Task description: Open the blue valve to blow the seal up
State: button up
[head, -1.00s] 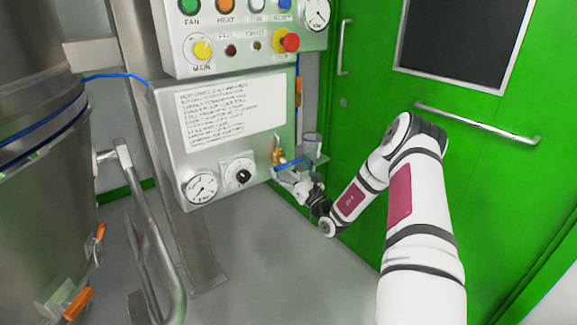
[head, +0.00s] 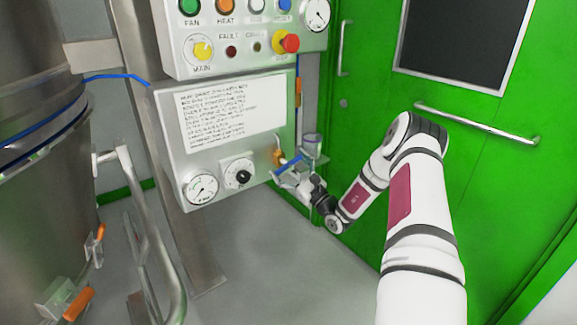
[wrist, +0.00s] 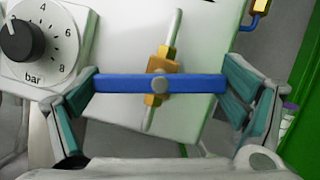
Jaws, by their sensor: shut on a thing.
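The blue valve handle (head: 289,166) is at the lower right of the control panel in the head view. In the wrist view the handle (wrist: 120,83) is a level blue bar across the brass valve body (wrist: 160,67). A thin pipe runs through the body, tilted, and lies crosswise to the bar. My gripper (wrist: 160,88) spans the handle lengthwise, with one finger against each end, and is shut on it. In the head view my gripper (head: 287,179) is small and partly merges with the valve.
A pressure gauge (head: 201,188) and a black regulator knob (head: 242,176) marked in bar sit left of the valve. A clear cup (head: 311,145) is close on its right. The green door (head: 365,90) is behind my arm. A steel vessel (head: 35,190) stands at left.

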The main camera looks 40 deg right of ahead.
jog(key=n+g+y, duration=0.1)
jog(key=n+y, duration=0.1)
jog(key=n, duration=0.3)
jog(key=n+g+y, duration=0.1)
jog(key=n, duration=0.4)
jog(key=shift+g+y+b, duration=0.3)
jog(key=shift+g+y, duration=0.1)
jog(key=n, duration=0.2)
jog(key=n+g, duration=0.1)
jog(key=n, duration=0.1)
jog(key=shift+g+y+b, duration=0.3)
jog(key=shift+b, duration=0.1)
jog(key=shift+n+g+b, duration=0.7)
jog(key=shift+n+b, duration=0.1)
jog(key=shift+n, duration=1.1)
jog(key=shift+f, duration=0.1)
jog(key=o, duration=0.9)
jog(key=v, duration=1.2)
